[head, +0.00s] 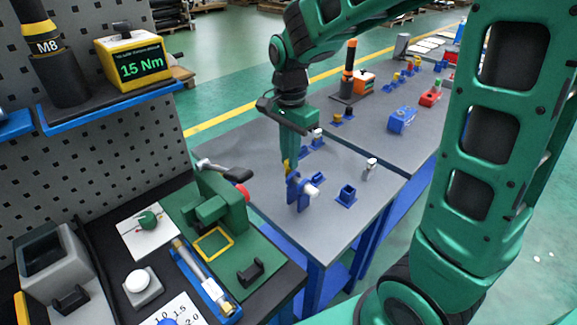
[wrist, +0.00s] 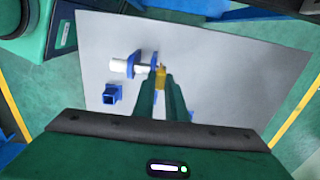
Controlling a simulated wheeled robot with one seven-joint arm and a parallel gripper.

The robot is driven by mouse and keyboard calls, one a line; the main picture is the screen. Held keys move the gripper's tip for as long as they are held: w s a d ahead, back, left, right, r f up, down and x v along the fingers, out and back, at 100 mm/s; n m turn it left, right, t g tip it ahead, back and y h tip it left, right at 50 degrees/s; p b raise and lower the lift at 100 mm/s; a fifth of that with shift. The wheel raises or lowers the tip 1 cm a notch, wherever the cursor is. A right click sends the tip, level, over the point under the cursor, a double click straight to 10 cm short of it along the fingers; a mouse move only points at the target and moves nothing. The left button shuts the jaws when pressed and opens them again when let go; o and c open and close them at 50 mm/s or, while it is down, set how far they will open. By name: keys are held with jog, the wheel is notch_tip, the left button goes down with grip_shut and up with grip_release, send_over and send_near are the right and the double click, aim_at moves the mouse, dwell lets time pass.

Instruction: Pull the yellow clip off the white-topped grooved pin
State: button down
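The yellow clip (wrist: 160,77) is at the other end of the pin. It also shows in the head view (head: 287,168). My gripper (head: 288,163) points down, its two fingers (wrist: 160,83) close on either side of the clip. The fingers hide part of it, and whether it still touches the pin is unclear.
A blue square socket (head: 346,195) stands to the right of the stand. A grey, white-topped piece (head: 370,168) stands farther right. Small blue blocks (head: 318,178) are close behind. A green vise (head: 218,200) is on the dark bench at left.

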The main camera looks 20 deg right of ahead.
jog(key=shift+w+r, duration=0.1)
jog(key=shift+r, duration=0.05)
jog(key=shift+r, duration=2.65)
